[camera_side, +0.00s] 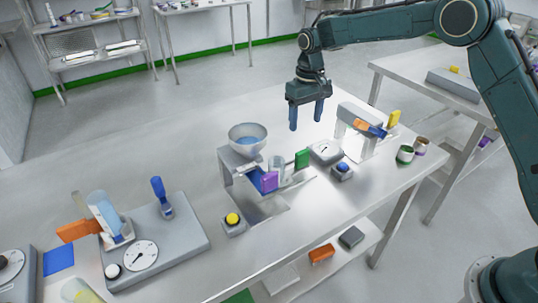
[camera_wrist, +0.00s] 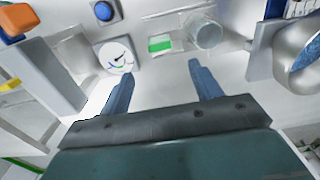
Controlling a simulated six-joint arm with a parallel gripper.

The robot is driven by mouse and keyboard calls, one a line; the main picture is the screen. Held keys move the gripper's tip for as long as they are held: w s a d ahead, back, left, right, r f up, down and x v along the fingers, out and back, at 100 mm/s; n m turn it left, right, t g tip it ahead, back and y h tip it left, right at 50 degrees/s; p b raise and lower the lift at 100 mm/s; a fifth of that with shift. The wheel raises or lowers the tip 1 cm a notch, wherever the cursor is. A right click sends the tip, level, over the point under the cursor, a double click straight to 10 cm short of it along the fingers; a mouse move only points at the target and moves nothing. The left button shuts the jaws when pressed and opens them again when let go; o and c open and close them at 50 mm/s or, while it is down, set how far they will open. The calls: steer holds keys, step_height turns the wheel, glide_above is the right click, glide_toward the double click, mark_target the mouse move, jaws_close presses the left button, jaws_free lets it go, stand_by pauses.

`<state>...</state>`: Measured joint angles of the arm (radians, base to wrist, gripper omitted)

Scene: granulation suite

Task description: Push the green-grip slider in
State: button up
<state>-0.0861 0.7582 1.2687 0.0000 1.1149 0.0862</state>
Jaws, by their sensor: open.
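A small upright green piece (camera_side: 301,159), which looks like the green grip, stands on the steel table between a clear cup (camera_side: 277,165) and a grey dial box (camera_side: 325,151). In the wrist view the green grip (camera_wrist: 160,45) shows with a pale top, beside the clear cup (camera_wrist: 208,35). I cannot make out the rest of the slider or its track. My gripper (camera_side: 306,124) points down above the table, behind the green grip and apart from it. In the wrist view my gripper (camera_wrist: 161,69) has its fingers wide apart with nothing between them.
A metal bowl (camera_side: 248,139) sits on a grey stand at left, near a purple block (camera_side: 270,181). A blue button (camera_side: 343,168) and yellow button (camera_side: 232,219) stand in front. A second grey stand (camera_side: 350,115) is at right, near round pots (camera_side: 405,153).

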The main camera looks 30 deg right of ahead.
mark_target(303, 151)
steer(key=shift+f, duration=6.9)
steer(key=shift+c, duration=0.2)
steer(key=c, duration=1.3)
steer(key=shift+a, duration=2.2)
steer(key=shift+c, duration=0.2)
steer(key=o, duration=1.4)
steer(key=shift+r, duration=0.2)
